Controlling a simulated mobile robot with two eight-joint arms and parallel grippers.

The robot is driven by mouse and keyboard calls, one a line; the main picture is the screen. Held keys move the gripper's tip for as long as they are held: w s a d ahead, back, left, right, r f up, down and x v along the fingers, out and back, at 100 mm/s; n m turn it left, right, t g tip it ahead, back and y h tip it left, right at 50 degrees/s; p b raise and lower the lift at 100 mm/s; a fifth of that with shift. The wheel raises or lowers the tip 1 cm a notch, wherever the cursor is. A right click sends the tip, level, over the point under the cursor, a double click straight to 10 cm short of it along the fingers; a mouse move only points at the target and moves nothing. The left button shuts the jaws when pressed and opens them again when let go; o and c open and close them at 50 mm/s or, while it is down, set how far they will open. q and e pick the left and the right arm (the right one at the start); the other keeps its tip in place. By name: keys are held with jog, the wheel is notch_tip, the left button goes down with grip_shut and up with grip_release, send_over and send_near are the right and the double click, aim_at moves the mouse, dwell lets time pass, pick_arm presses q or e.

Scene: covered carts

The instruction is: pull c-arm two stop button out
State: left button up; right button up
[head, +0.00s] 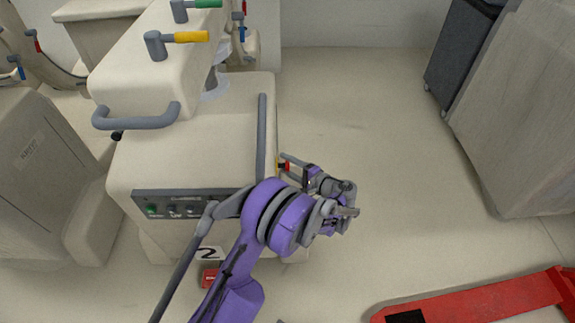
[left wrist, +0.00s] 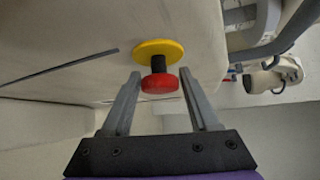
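The stop button (head: 286,167) is on the right side of the beige c-arm cart (head: 190,155), which has a card with a "2" at its front. In the left wrist view the button is a red cap (left wrist: 160,84) on a short black stem, standing out from a round yellow plate (left wrist: 158,48). My left gripper (head: 285,164) is at the cart's side. Its fingers (left wrist: 159,76) are open, one on each side of the red cap, with visible gaps between finger and cap. My right gripper is not in view.
A grey rail (head: 261,135) runs along the cart's top edge near my arm. A control panel (head: 180,204) is on its front. A red pallet-jack-like frame (head: 470,303) lies low at right. Covered equipment (head: 520,120) stands far right. Floor between is clear.

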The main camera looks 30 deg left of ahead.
pick_arm(q)
grip_shut()
dwell(1.1)
